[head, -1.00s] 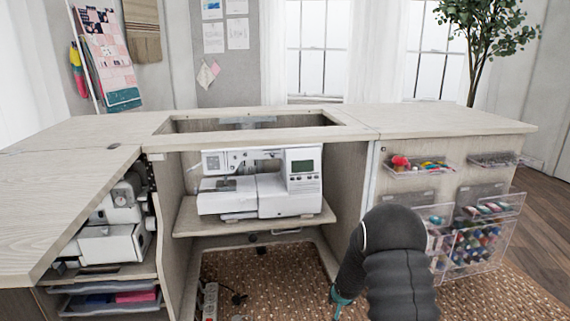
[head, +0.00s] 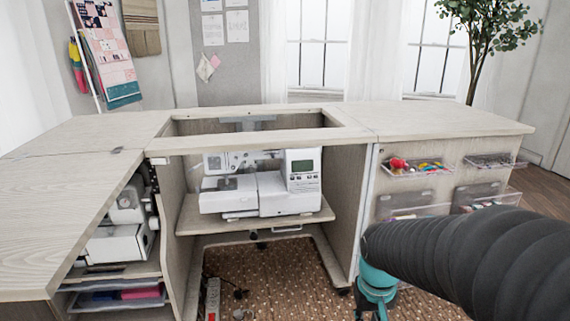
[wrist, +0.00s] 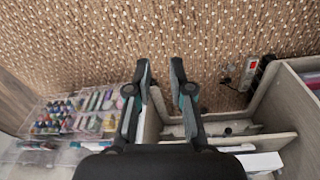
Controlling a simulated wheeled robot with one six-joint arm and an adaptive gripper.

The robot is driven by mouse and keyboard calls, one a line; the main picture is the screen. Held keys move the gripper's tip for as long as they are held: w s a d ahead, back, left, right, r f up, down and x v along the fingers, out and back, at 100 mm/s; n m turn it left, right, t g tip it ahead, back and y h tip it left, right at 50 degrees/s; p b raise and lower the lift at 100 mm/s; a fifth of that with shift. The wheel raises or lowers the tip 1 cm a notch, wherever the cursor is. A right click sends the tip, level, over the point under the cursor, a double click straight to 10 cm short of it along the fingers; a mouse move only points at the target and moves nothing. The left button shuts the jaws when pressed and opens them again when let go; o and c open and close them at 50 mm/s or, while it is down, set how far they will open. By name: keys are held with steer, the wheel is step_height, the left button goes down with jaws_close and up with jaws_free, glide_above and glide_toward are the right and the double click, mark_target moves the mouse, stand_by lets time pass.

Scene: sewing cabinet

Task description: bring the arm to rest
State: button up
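My gripper (wrist: 160,75) shows in the wrist view with its two dark fingers apart and nothing between them. It points down toward the brown patterned rug (wrist: 120,30). In the head view my black-sleeved arm comes in from the right and covers the lower right; the gripper's fingers cannot be made out there. The white sewing machine (head: 262,192) sits on a shelf inside the cabinet (head: 345,127), below the open top cutout. My arm is in front of the cabinet's right part.
Clear bins of thread and supplies (wrist: 75,118) hang on the cabinet's right door, left in the wrist view. A serger (head: 122,225) stands in the left compartment. A power strip (head: 212,298) lies on the rug. The tabletop is bare.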

steer(key=s+r+t+p, duration=0.2)
steer(key=s+r, duration=0.3)
steer(key=r, duration=0.2)
steer(key=s+a+r+t+p, duration=0.1)
steer(key=s+r+t+p, duration=0.1)
steer(key=s+r, duration=0.4)
step_height(320, 180, up, 3)
steer(key=shift+a+f, duration=0.2)
stand_by(1.4)
